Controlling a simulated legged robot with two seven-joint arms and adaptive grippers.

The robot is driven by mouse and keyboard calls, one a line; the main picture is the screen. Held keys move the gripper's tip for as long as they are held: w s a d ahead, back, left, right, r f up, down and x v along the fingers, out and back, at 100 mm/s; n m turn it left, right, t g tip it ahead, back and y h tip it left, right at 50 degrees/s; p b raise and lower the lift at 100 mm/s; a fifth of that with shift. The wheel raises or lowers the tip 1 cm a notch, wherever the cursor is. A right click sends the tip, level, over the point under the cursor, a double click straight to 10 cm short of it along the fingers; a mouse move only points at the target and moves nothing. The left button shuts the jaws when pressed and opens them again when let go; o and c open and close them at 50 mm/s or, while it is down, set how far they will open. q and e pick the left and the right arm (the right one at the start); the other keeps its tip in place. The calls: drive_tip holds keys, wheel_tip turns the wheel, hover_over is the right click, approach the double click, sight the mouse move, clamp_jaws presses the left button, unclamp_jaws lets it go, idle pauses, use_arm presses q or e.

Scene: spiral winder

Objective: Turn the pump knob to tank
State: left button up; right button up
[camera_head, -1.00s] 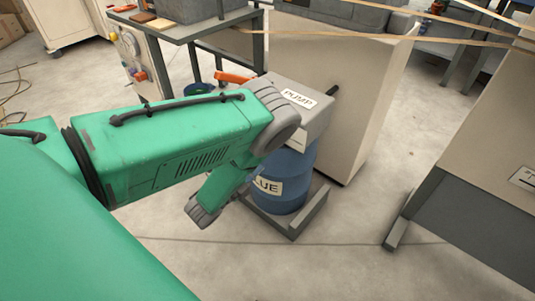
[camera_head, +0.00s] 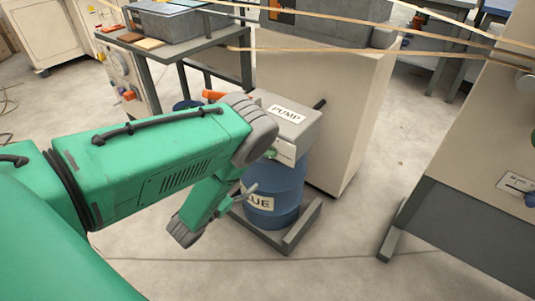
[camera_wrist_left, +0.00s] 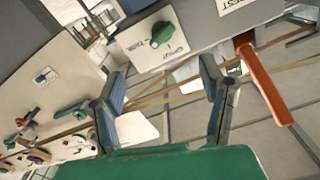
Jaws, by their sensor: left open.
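The pump (camera_head: 302,124) is a grey box labelled PUMP on top of a blue drum (camera_head: 285,185). A pale plate on its front carries a small green knob (camera_head: 271,154), partly behind my left arm. In the left wrist view a green knob (camera_wrist_left: 163,34) sits on a pale plate at the top, beyond the fingers; the small lettering beside it is hard to read. My left gripper (camera_head: 251,190) is open and empty in front of the drum, below the knob. In the wrist view its fingers (camera_wrist_left: 163,85) are apart, with a gap to the knob.
An orange handle (camera_wrist_left: 265,85) juts out right of the fingers in the wrist view. A pale cabinet (camera_head: 345,110) stands behind the pump. A panel with several knobs (camera_wrist_left: 45,110) is at the wrist view's left.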

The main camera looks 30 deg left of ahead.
sight(266, 156)
use_arm(q)
drive_tip(key=w+n+b, duration=0.1)
drive_tip(key=w+n, duration=0.1)
drive_tip(key=w, duration=0.2)
drive_tip(key=w+n+b, duration=0.2)
drive_tip(key=w, duration=0.2)
drive_tip(key=w+n+b, duration=0.2)
drive_tip(key=w, duration=0.2)
drive_tip(key=shift+w+d+n, duration=0.1)
drive_tip(key=shift+d+n, duration=0.15)
drive_tip(key=shift+n, duration=0.05)
drive_tip(key=shift+w+r+b, duration=0.1)
drive_tip(key=shift+w+b, duration=0.3)
drive_tip(key=shift+w, duration=0.25)
drive_tip(key=c, duration=1.2)
